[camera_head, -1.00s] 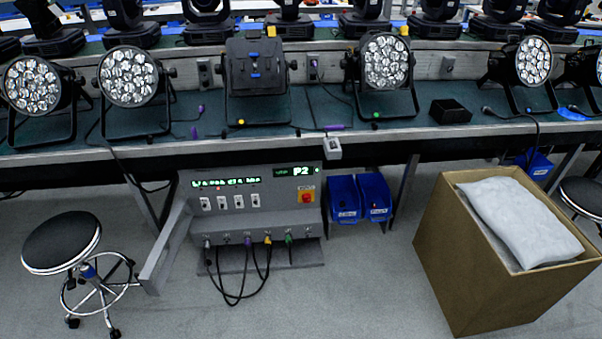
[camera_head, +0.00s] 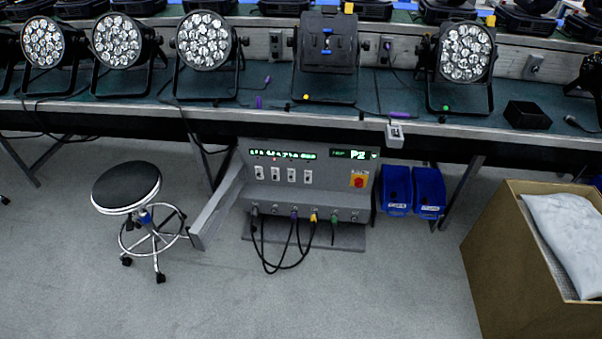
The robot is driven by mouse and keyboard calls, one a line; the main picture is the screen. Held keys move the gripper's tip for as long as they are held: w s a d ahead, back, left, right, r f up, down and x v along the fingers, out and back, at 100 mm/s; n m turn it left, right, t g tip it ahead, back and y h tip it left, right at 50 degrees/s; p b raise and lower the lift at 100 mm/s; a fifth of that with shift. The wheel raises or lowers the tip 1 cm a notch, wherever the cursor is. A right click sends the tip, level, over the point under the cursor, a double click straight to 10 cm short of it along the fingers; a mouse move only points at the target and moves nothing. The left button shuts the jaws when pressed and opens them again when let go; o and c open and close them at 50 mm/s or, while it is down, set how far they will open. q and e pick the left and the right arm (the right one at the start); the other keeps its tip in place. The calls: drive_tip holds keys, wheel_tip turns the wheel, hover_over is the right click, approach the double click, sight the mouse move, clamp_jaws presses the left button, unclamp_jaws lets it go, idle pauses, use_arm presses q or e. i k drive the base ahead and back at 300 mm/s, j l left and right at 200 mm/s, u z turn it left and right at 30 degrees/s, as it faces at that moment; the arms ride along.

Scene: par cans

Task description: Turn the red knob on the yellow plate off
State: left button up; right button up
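The red knob (camera_head: 359,182) sits on a yellow plate (camera_head: 358,174) at the right end of the grey control box (camera_head: 310,185) below the workbench. The knob is small in this view, and I cannot tell which way it is turned. The box has a green lit display on top and several white switches on its front. Cables hang from the sockets along its lower edge. Neither of my grippers shows in the view.
A black stool (camera_head: 127,187) stands left of the box. Two blue bins (camera_head: 428,190) hang right of it. A large cardboard box (camera_head: 515,262) stands on the right. Stage lights line the workbench (camera_head: 150,118) above. The grey floor (camera_head: 340,295) in front of the control box is clear.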

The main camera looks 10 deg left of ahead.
sight(359, 182)
drive_tip(key=i+j, duration=0.2)
drive_tip(key=i, duration=0.25)
drive_tip(key=i+j, duration=0.25)
drive_tip(key=i, duration=0.2)
drive_tip(key=i+j+z, duration=0.1)
drive_tip(key=i, duration=0.35)
drive_tip(key=i+j, duration=0.6)
drive_tip(key=i, duration=0.3)
